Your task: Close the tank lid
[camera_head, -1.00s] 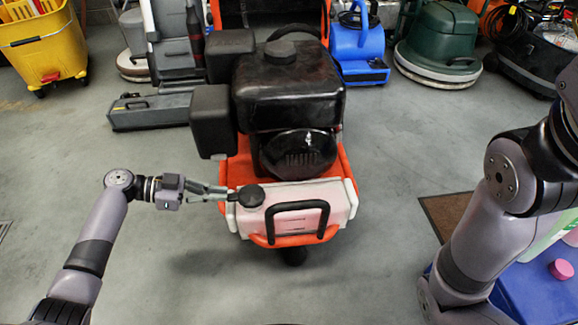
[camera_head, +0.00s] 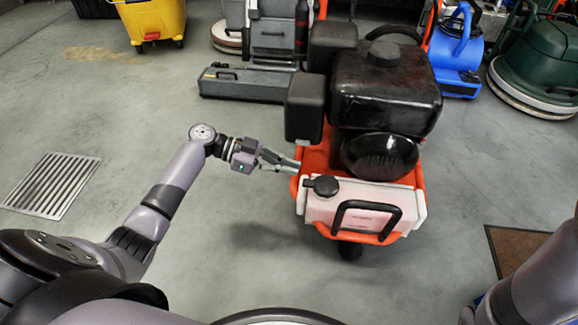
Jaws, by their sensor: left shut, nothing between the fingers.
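The tank (camera_head: 338,207) is a pale pinkish-white container with a black handle, at the front of an orange machine. Its black round lid (camera_head: 325,186) sits on the tank's top left corner and looks down on the opening; the fit underneath cannot be seen. My left gripper (camera_head: 297,165) is shut and empty, just up and left of the lid, with a small gap between them. My right gripper is out of view; only part of my right arm shows at the lower right.
The machine's black engine body (camera_head: 385,95) rises behind the tank, with a black box (camera_head: 305,108) at its left. A floor grate (camera_head: 52,185) lies at left and a brown mat (camera_head: 512,248) at right. A yellow bucket (camera_head: 152,20) stands far back. Floor around the tank is clear.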

